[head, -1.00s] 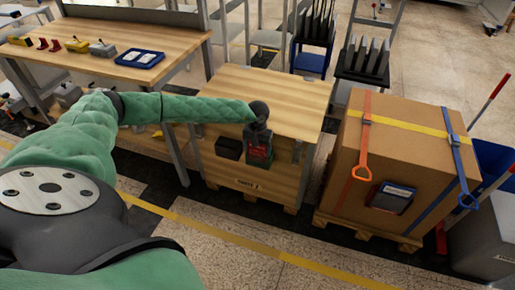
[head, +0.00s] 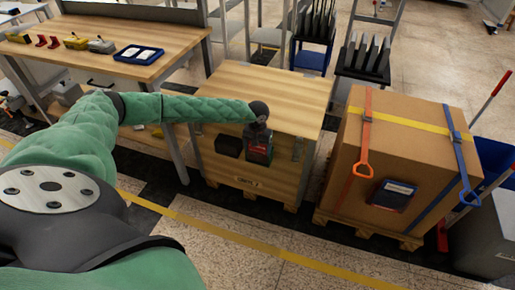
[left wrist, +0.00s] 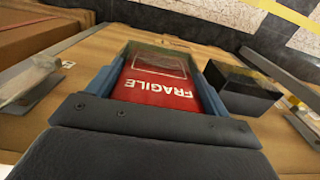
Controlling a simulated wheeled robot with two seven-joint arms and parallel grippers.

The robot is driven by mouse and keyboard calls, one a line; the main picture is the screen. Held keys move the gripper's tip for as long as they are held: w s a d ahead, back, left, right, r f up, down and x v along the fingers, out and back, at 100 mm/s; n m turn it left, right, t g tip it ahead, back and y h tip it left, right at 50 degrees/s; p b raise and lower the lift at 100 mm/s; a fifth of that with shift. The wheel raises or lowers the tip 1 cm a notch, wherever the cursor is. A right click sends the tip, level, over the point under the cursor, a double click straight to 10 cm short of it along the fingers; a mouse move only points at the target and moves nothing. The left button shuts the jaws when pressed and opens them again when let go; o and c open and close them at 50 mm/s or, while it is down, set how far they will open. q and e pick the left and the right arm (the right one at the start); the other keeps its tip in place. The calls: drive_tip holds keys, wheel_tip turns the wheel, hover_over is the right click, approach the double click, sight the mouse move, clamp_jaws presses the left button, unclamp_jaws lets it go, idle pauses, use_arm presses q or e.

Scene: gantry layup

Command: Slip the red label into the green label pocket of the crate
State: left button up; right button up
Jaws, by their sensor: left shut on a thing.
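The wooden crate (head: 215,170) stands on a pallet left of the cardboard box. My left gripper (head: 259,148) is at its front face. It is shut on the red label (head: 258,156), which shows the word FRAGILE upside down in the left wrist view (left wrist: 150,95). My left fingers (left wrist: 157,85) flank the label there. The label's far part lies by a pale rectangular outline close to the crate face. The green pocket is mostly hidden behind the label and gripper, so I cannot tell whether the label's edge is inside it. My right gripper is out of view.
A black box (head: 229,146) is fixed on the crate face beside the gripper, also close in the left wrist view (left wrist: 243,90). A strapped cardboard box (head: 400,150) stands to the right. A workbench (head: 110,65) is behind left.

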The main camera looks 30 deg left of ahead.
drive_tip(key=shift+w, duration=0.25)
use_arm(q)
drive_tip(key=o, duration=0.9)
drive_tip(key=shift+o, duration=0.2)
drive_tip(key=shift+r, duration=0.3)
wheel_tip(320, 180, up, 7)
drive_tip(key=shift+b, duration=0.35)
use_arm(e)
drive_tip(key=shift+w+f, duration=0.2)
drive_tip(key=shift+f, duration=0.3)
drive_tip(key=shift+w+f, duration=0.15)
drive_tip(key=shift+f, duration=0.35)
use_arm(q)
drive_tip(key=shift+r, duration=0.1)
